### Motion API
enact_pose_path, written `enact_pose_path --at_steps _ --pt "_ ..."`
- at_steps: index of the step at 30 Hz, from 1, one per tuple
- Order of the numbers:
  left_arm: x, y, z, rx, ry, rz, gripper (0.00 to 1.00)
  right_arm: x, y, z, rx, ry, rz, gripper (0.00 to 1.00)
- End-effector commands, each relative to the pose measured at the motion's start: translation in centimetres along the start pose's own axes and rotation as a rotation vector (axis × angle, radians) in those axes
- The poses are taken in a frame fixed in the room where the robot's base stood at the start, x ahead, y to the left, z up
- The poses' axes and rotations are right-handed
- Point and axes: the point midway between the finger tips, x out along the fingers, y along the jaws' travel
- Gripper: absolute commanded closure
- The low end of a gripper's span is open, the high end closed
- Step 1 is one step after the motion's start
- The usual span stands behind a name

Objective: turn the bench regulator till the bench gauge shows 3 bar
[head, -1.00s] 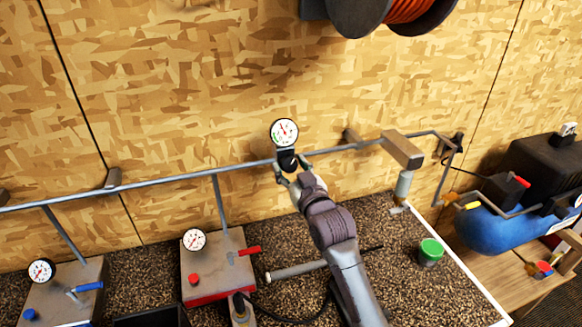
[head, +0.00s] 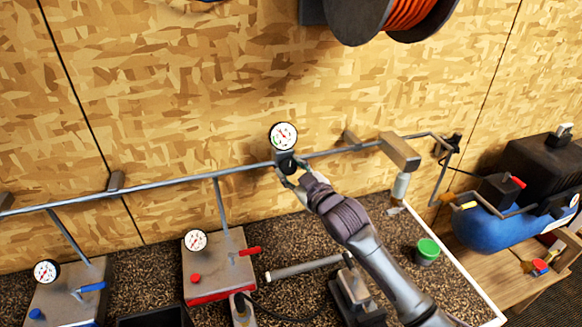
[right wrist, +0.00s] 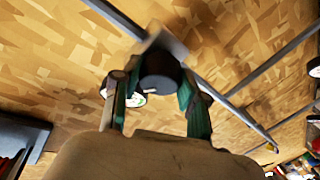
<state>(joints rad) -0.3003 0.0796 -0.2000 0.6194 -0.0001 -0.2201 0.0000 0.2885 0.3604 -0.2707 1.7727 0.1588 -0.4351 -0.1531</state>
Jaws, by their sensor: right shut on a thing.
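The bench gauge (head: 283,136) is a round white dial on the pipe against the wall, with a red needle. The needle's exact reading is too small to tell. The bench regulator's dark knob (head: 287,165) is just below it; it also shows in the right wrist view (right wrist: 160,72). My right gripper (head: 287,172) is shut on the knob, its fingers on either side of it; in the right wrist view its green-padded fingers (right wrist: 158,95) flank the knob. My left gripper is not in view.
Two more dials, one on a red-trimmed box (head: 215,262) and one on a blue-trimmed box (head: 62,292), stand on the bench. A grey pipe (head: 150,190) runs along the wall. A green-lidded tin (head: 428,250) and a blue tank (head: 490,230) are at right.

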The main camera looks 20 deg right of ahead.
Motion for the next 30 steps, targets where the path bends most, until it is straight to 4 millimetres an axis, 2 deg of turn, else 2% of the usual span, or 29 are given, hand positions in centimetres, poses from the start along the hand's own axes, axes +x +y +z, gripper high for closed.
enact_pose_path --at_steps 7,8,12,23,26,30 --pt "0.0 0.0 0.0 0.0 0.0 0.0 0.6 0.0 0.0 -0.1 0.0 0.003 0.0 0.92" --pt "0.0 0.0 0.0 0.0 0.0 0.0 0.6 0.0 0.0 -0.1 0.0 0.003 0.0 0.54" --pt "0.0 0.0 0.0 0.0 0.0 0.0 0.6 0.0 0.0 -0.1 0.0 0.002 0.0 0.32" --pt "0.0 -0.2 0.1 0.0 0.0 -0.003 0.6 -0.4 0.0 0.0 0.0 0.001 0.001 0.32" --pt "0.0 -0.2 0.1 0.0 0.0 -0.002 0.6 -1.5 0.0 0.1 0.0 0.0 0.001 0.32" --pt "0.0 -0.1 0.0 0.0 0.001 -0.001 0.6 -4.3 -0.1 0.1 -0.001 0.0 -0.001 0.32"
